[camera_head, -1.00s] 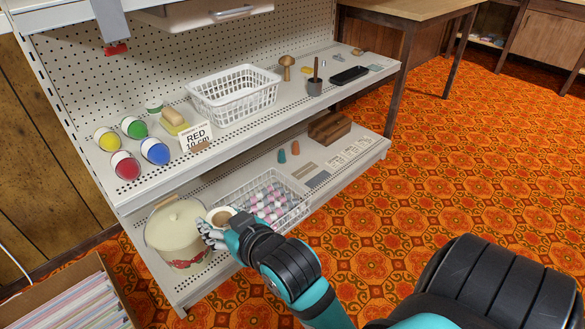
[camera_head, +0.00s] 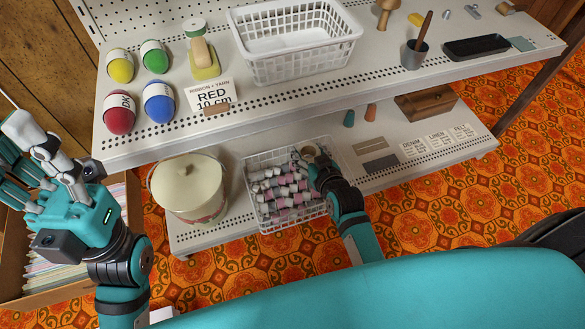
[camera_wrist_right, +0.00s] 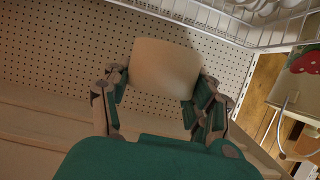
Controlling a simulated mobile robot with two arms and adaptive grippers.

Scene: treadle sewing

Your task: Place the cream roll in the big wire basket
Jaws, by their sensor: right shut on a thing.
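The cream roll (camera_head: 308,151) is held by my right gripper (camera_head: 314,164), at the back right of the lower white wire basket (camera_head: 251,196). In the right wrist view the roll (camera_wrist_right: 165,68) sits between the fingers of the right gripper (camera_wrist_right: 158,95), which are shut on it. The lower basket holds several pink and white spools. I cannot tell whether the roll touches them. A larger white basket (camera_head: 262,68) stands empty on the upper shelf. My left gripper (camera_head: 28,150) is open and empty at the left, away from the baskets.
A cream lidded tin (camera_head: 188,185) stands left of the lower basket. The upper shelf (camera_head: 330,95) overhangs the back of the lower shelf (camera_head: 465,140). A box (camera_head: 40,298) is at lower left.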

